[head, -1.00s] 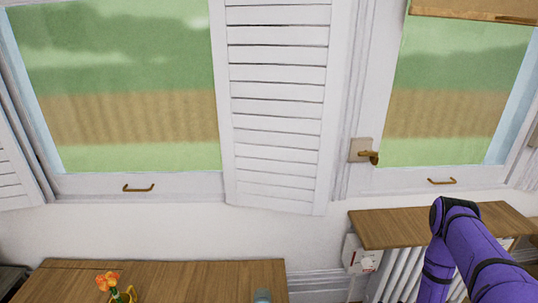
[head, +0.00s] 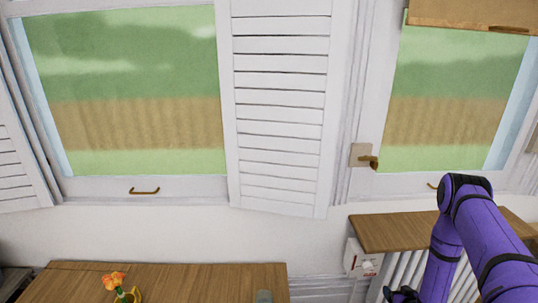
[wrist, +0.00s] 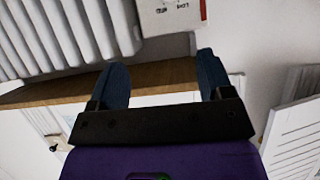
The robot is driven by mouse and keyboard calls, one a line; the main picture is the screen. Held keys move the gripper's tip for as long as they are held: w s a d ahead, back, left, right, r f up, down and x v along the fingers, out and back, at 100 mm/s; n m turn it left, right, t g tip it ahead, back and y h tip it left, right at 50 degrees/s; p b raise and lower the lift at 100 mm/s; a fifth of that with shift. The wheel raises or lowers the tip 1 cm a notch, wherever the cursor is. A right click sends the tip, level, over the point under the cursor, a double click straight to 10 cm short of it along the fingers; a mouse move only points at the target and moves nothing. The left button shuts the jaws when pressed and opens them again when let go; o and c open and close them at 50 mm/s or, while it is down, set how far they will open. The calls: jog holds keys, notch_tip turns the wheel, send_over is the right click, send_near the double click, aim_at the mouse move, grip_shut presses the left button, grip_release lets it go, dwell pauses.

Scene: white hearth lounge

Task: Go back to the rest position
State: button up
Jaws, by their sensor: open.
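My purple arm reaches in from the right side of the head view, bent at a joint in front of the wooden shelf. The end of the arm hangs low, and a dark part of my gripper (head: 402,294) just shows at the bottom edge there. In the wrist view my gripper (wrist: 162,75) has its two blue fingers spread wide apart. Nothing is between the fingers.
A wooden shelf (head: 400,234) sits over a white radiator (wrist: 60,35), beside a white box (head: 362,258) on the wall. A wooden table (head: 200,278) at lower left bears orange flowers (head: 114,281) and a grey-green item (head: 264,296). White shutters (head: 280,110) stand between windows.

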jog(key=w+r, duration=0.7)
jog(key=r, duration=0.4)
jog(key=a+r+g+h, duration=0.1)
jog(key=a+r+g, duration=0.1)
jog(key=r, duration=1.5)
jog(key=a+r+g, duration=0.2)
jog(key=a+r, duration=0.1)
jog(key=r, duration=1.3)
jog(key=s+a+r+g, duration=0.1)
jog(key=s+a+r, duration=0.2)
jog(key=s+r, duration=0.45)
jog(key=s+a+r, duration=0.3)
jog(key=s+r, duration=0.4)
jog(key=r, duration=0.2)
jog(key=s+a+r+g, duration=0.1)
jog(key=s+a+r, duration=0.2)
jog(key=s, duration=0.8)
jog(key=s+a+r+g+y, duration=0.1)
jog(key=s+a+r, duration=0.2)
jog(key=s, duration=0.9)
jog(key=shift+s, duration=0.3)
jog(key=shift+r, duration=0.1)
